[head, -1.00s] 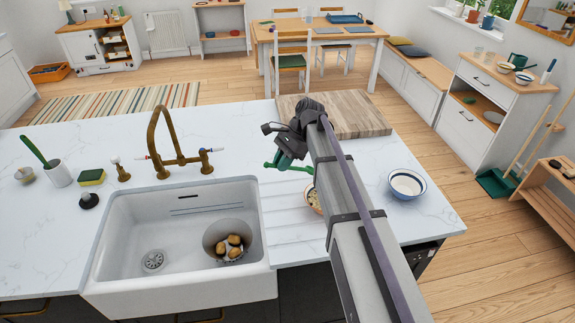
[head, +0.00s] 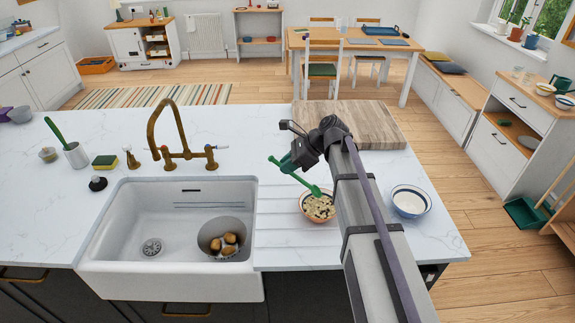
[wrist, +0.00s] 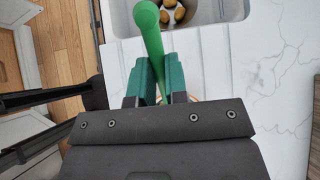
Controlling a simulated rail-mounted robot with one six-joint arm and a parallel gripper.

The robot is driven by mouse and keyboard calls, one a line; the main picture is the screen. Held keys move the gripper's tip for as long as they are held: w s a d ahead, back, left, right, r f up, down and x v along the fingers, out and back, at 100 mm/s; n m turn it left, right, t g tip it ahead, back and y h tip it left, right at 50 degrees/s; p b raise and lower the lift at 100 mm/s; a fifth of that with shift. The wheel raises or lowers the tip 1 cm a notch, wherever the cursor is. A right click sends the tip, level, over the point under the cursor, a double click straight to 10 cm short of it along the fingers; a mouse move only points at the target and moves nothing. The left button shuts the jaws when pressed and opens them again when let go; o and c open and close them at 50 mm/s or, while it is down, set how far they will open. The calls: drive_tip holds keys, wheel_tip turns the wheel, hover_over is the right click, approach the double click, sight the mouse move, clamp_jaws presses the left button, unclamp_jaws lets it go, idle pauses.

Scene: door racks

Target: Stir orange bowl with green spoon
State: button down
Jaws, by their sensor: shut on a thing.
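My gripper (head: 290,163) is shut on a green spoon (head: 294,176) over the counter, right of the sink. The spoon is tilted, its lower end at the orange bowl (head: 304,212). The bowl holds pale, chunky food, and the spoon's tip appears to be at or in the food near the bowl's far rim; exact contact is hard to tell. In the wrist view the green spoon's handle (wrist: 150,35) rises between the two green fingers (wrist: 160,80). There the bowl is almost wholly hidden behind my gripper. My arm passes close to the bowl's right side in the head view.
A blue-and-white bowl (head: 409,202) with white contents stands right of my arm. A wooden board (head: 370,125) lies behind. The white sink (head: 120,225) on the left holds a pot (head: 212,232) with potatoes. A brass tap (head: 168,135) stands behind the sink.

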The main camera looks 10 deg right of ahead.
wheel_tip(320, 180, down, 8)
drive_tip(key=b, duration=0.7)
drive_tip(key=shift+r, duration=0.15)
